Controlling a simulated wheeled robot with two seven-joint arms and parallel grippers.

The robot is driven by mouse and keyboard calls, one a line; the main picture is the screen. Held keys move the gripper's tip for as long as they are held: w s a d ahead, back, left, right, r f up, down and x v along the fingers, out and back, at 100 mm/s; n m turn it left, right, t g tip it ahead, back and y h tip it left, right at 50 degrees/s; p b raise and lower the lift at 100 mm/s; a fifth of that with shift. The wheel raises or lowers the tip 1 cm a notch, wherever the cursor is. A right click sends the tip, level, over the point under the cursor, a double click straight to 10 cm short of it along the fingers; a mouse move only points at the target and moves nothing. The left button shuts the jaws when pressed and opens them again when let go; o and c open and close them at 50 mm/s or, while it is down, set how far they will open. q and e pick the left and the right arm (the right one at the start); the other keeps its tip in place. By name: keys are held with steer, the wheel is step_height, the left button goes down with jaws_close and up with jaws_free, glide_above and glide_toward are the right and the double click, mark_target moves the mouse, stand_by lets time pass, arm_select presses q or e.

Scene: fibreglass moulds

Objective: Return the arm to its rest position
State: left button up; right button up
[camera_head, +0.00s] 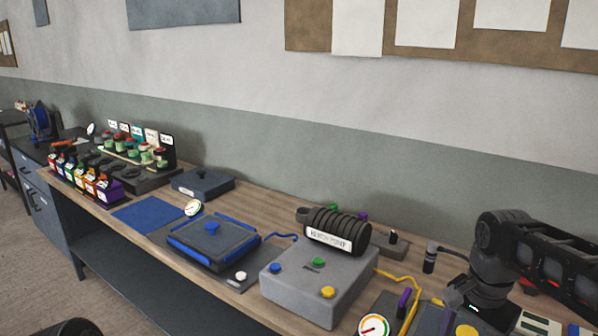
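My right arm comes in from the right edge, a dark jointed arm that bends down at the bench's right end. Its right gripper (468,309) is low over the bench there, close to a yellow button and a purple-handled part. Its fingertips are hard to make out, so I cannot tell whether it is open or holds anything. My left gripper is out of view; a dark rounded shape at the bottom left edge is too cropped to identify.
A grey pump box (315,285) with coloured buttons stands left of the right arm. A blue-edged mould (212,240), blue mat (147,213), dark box (203,184) and coloured containers (88,180) line the wooden bench. A yellow hose (412,287) curves near the gripper.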

steer(key=w+a+f+n+y, duration=0.15)
steer(key=a+f, duration=0.25)
steer(key=f, duration=0.4)
steer(key=a+f+n, duration=0.2)
steer(key=a+f, duration=0.2)
steer(key=f, duration=0.3)
steer(key=w+a+f+n+y, duration=0.15)
steer(key=a+f, duration=0.25)
steer(key=f, duration=0.4)
steer(key=s+a+f+n, duration=0.2)
steer(key=s+a+f, duration=0.4)
steer(key=s+f, duration=0.2)
steer(key=s+a+f+n+y, duration=0.1)
steer(key=s+a+f+n, duration=0.2)
steer(key=s+a+f, duration=0.3)
steer(key=s+f, duration=0.3)
steer(key=shift+s+f+t, duration=0.2)
steer(key=shift+f+t, duration=0.1)
steer(key=shift+f, duration=0.1)
